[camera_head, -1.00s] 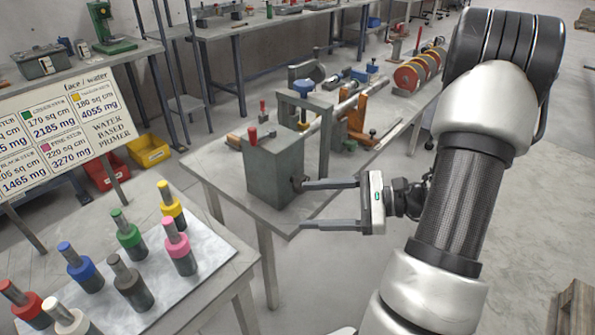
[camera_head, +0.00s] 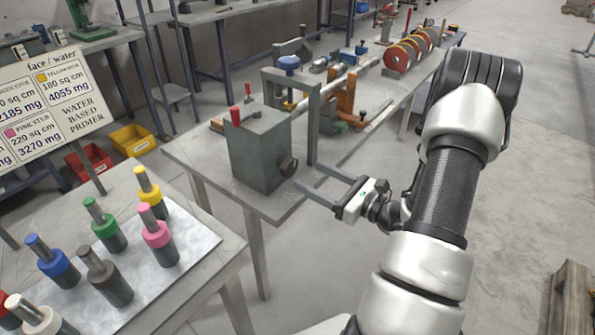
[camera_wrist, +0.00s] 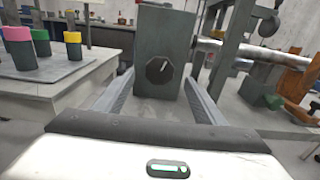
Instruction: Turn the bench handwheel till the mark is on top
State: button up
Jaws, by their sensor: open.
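The handwheel (camera_head: 288,166) is a small dark faceted knob on the near face of a grey box (camera_head: 256,150) at the bench's end. In the wrist view the handwheel (camera_wrist: 159,70) faces me, and its pale mark (camera_wrist: 165,66) points up and leans to the right of the top. My gripper (camera_head: 311,180) is open and empty. Its fingers point toward the box from the right, at the knob's side. In the wrist view the fingers lie left and right of the knob, apart from it.
The bench (camera_head: 215,165) carries a metal frame, a long shaft (camera_head: 330,85) and red discs (camera_head: 400,55) behind the box. A table (camera_head: 205,238) with colour-collared stubs stands at the left. A sign (camera_head: 50,110) stands behind it.

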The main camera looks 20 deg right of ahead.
aim_at(293, 167)
jog(key=x, duration=0.6)
jog(key=c, duration=1)
